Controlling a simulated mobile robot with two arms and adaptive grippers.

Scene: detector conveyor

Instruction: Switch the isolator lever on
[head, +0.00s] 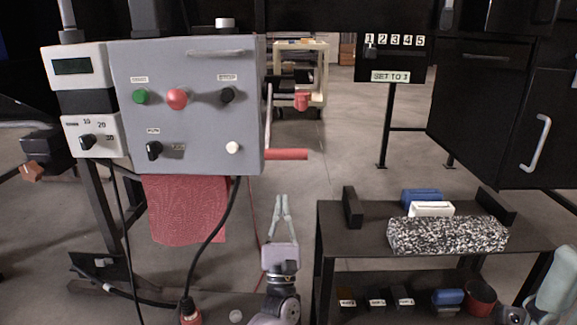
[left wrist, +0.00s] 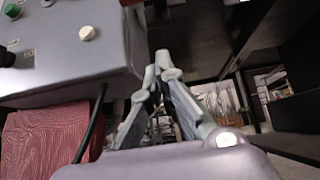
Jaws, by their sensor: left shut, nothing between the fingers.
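The isolator lever is on the right side of the grey control box (head: 190,115). Its thin arm hangs down along the box side and ends in a red horizontal handle (head: 287,154) pointing right. My left gripper (head: 281,198) is shut and empty, below the handle and apart from it in the head view. I cannot make out the lever in that view.
A red cloth (head: 187,208) and a black cable (head: 212,235) hang below the box. A dark bench (head: 345,240) with a speckled block (head: 447,235) stands to the right. Black cabinets (head: 480,110) stand behind it. The floor between box and bench is open.

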